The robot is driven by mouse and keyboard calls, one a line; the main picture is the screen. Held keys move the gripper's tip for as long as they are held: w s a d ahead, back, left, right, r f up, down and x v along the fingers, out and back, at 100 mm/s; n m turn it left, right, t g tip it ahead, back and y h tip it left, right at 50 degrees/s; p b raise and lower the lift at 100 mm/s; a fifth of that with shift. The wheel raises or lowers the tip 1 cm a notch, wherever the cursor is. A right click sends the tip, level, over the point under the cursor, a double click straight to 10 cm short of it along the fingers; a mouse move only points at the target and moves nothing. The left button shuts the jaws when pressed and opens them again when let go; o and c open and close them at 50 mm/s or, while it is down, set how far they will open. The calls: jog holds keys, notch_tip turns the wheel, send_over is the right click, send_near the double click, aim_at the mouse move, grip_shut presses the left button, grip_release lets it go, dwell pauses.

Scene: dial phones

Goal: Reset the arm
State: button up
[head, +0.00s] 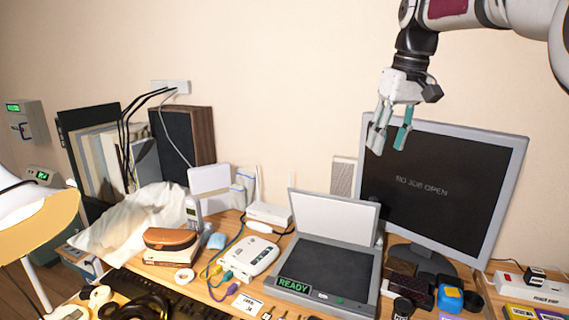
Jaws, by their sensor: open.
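My gripper (390,138) is in the upper right of the head view, at the end of my arm, which reaches in from the top right. Its fingers point down and are apart, with nothing between them. It hangs in the air over the desk, in front of the upper left corner of a large monitor (440,190) in this view. The monitor's dark screen reads "NO JOB OPEN". I cannot tell how far the fingers are from the monitor.
The desk is crowded. A device with a raised panel and a "READY" label (293,286) stands at the front middle. A white box-like device (250,258), a brown case (170,239), a dark speaker (184,145) and a lamp (40,225) are further left.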

jog(key=s+a+r+m+p, duration=0.1)
jog(key=s+a+r, duration=0.1)
jog(key=s, duration=1)
jog(key=s+f+m+t+p, duration=0.1)
jog(key=s+f, duration=0.4)
jog(key=s, duration=0.7)
jog(key=s+f+m+t+p, duration=0.1)
jog(key=s+f, duration=0.5)
jog(key=s, duration=0.6)
jog(key=shift+s+a+f+h+p, duration=0.2)
jog(key=shift+s+f+h+p, duration=0.15)
jog(key=shift+p, duration=0.3)
jog(key=shift+r, duration=0.1)
jog(key=shift+c, duration=0.2)
jog(key=shift+c, duration=1.3)
